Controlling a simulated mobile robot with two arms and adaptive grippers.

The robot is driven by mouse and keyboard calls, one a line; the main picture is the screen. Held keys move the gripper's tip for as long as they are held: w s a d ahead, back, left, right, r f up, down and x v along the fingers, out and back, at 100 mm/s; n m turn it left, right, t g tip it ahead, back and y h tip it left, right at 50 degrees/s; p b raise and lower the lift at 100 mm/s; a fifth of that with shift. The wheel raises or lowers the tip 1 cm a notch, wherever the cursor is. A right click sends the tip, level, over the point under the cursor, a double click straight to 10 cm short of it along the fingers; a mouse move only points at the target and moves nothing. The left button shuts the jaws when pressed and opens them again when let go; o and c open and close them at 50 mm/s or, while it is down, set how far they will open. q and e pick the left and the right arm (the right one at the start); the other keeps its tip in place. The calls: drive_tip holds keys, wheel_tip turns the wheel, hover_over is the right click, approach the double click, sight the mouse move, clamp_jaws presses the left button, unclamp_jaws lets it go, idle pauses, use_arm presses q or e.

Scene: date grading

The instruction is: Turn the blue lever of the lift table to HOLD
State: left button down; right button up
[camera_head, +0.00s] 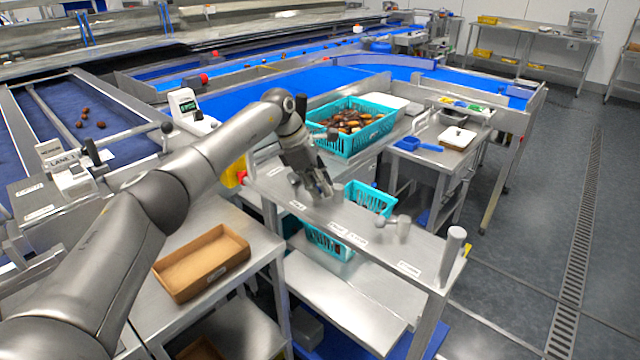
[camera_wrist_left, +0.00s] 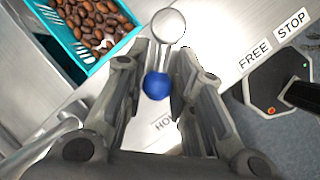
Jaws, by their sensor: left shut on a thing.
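In the left wrist view, the blue ball knob of the lever (camera_wrist_left: 157,85) sits between the fingers of my left gripper (camera_wrist_left: 160,70). My left gripper is shut on the knob. The lever's thin stem runs up to a round silver pivot (camera_wrist_left: 169,26). A label whose visible letters read HO (camera_wrist_left: 163,126) lies just below the knob, partly hidden by the fingers. The FREE label (camera_wrist_left: 254,57) and STOP label (camera_wrist_left: 292,22) are to the right, away from the knob. In the head view my left gripper (camera_head: 322,190) is low over the steel table top, hiding the blue knob. My right gripper is out of view.
A turquoise crate of dates (camera_head: 350,146) stands behind the gripper, and another turquoise crate (camera_head: 366,191) is beside the table edge. A grey handle (camera_head: 393,222) and upright post (camera_head: 453,248) stand to the right. A brown tray (camera_head: 190,291) lies left, below my arm.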

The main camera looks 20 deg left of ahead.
use_arm(q)
drive_tip(key=shift+r, duration=0.15)
drive_tip(key=c, duration=1.4)
unclamp_jaws()
drive_tip(key=v, duration=1.2)
drive_tip(key=shift+a, duration=0.1)
